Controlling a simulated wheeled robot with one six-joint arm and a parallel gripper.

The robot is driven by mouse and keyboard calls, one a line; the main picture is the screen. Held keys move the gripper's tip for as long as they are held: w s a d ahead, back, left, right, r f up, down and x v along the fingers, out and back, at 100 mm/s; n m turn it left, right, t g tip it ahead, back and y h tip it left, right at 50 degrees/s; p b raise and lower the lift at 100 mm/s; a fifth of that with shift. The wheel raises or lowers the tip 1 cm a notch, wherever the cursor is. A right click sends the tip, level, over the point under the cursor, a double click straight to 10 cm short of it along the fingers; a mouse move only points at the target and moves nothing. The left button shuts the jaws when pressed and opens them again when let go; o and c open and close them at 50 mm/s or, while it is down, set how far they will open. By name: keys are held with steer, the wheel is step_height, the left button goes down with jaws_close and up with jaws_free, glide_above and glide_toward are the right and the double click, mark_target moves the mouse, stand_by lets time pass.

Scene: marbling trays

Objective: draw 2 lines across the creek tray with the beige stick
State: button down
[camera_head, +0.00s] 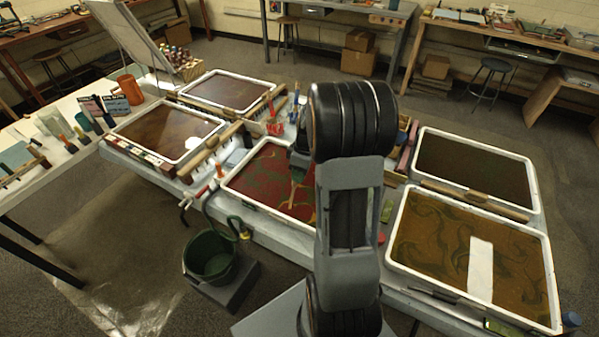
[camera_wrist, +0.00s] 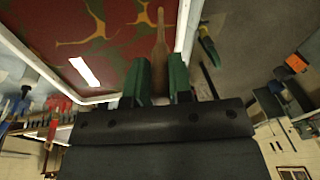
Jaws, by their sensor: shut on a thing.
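My gripper (camera_wrist: 160,75) has green fingers shut on the beige stick (camera_wrist: 160,40), which points away from the wrist. It is over a white-rimmed tray (camera_head: 250,199) with red liquid and green and yellow swirls, which also shows in the wrist view (camera_wrist: 25,55). The stick stands near one edge of this tray in the wrist view; I cannot tell whether its tip touches the liquid. In the head view my arm hides the tray's right part and most of the gripper. I can read no tray name, so I cannot tell which is the creek tray.
Two brown-filled trays (camera_head: 172,168) (camera_head: 274,89) lie on the left. A dark tray (camera_head: 534,180) and a swirled brown tray with a white strip (camera_head: 556,300) lie on the right. A green bucket (camera_head: 211,256) stands in front. Tools lie between the trays.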

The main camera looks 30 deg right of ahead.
steer(key=shift+b+x, duration=0.5)
steer(key=shift+x, duration=0.35)
steer(key=shift+d+f, duration=0.1)
steer(key=shift+d, duration=0.2)
steer(key=w+d+r+p, duration=0.2)
steer(key=w+d+p, duration=0.2)
steer(key=d, duration=0.6)
steer(key=w+d+r+p, duration=0.2)
steer(key=w+d+p, duration=0.1)
steer(key=w+d, duration=0.4)
steer(key=shift+d+p, duration=0.35)
steer(key=shift+d, duration=1.55)
steer(key=shift+w+r, duration=0.1)
steer(key=shift+r, duration=0.1)
